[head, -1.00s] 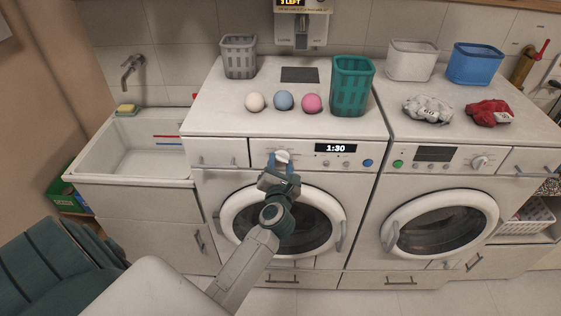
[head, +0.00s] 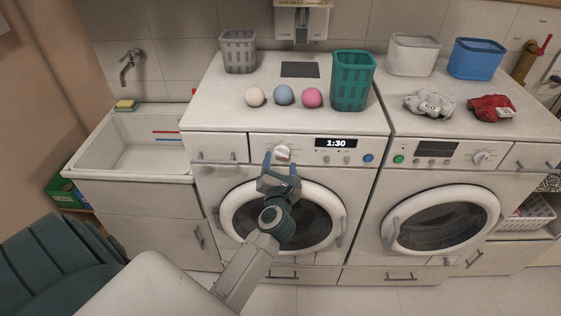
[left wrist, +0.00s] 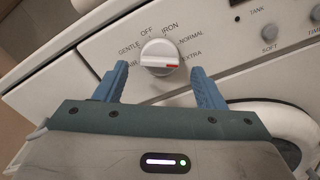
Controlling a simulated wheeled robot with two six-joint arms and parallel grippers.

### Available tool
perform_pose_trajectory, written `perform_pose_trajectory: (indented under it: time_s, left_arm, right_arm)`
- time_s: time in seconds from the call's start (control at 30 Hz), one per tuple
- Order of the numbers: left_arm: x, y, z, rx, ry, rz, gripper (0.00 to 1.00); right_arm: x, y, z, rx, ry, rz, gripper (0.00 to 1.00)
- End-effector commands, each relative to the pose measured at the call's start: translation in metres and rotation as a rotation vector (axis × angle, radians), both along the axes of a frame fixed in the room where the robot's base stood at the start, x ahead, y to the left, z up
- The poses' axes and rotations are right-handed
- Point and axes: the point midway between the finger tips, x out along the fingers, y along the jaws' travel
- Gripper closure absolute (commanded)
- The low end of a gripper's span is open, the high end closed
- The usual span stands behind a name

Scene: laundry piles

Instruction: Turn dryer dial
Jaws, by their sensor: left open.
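The dryer dial (head: 282,152) is a white round knob on the panel of the left machine (head: 230,178), whose display (head: 336,143) reads 1:30. My right gripper is not in view.
A second machine (head: 450,172) with its own dial (head: 482,157) stands on the right. A sink (head: 135,145) is at left. Baskets, three balls, a grey cloth (head: 428,104) and a red cloth (head: 491,107) rest on the machine tops. Blue and green buttons are on the panels.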

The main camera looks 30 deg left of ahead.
Motion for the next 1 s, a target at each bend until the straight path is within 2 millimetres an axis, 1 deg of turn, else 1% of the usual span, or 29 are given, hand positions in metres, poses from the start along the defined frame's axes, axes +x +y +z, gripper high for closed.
perform_pose_trajectory:
  time_s: [0.03,0.2,0.3,0.4,0.6,1.0]
  left_arm:
    - [-0.01,-0.006,-0.005,-0.004,0.0,0.0,0.37]
    - [-0.041,-0.025,-0.005,-0.005,0.001,0.001,0.37]
    - [-0.055,-0.034,-0.004,-0.005,0.002,0.001,0.37]
    - [-0.065,-0.04,-0.003,-0.002,0.002,0.001,0.37]
    - [-0.073,-0.044,-0.001,0.0,0.001,0.001,0.37]
    - [-0.073,-0.044,0.0,0.001,0.001,0.0,0.37]
  right_arm:
    - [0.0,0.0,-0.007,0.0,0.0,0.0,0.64]
    - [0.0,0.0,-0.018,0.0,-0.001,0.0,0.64]
    - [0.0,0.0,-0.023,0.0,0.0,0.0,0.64]
    - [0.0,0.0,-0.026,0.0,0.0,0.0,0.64]
    - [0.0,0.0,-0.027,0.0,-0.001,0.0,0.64]
    - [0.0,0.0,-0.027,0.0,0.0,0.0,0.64]
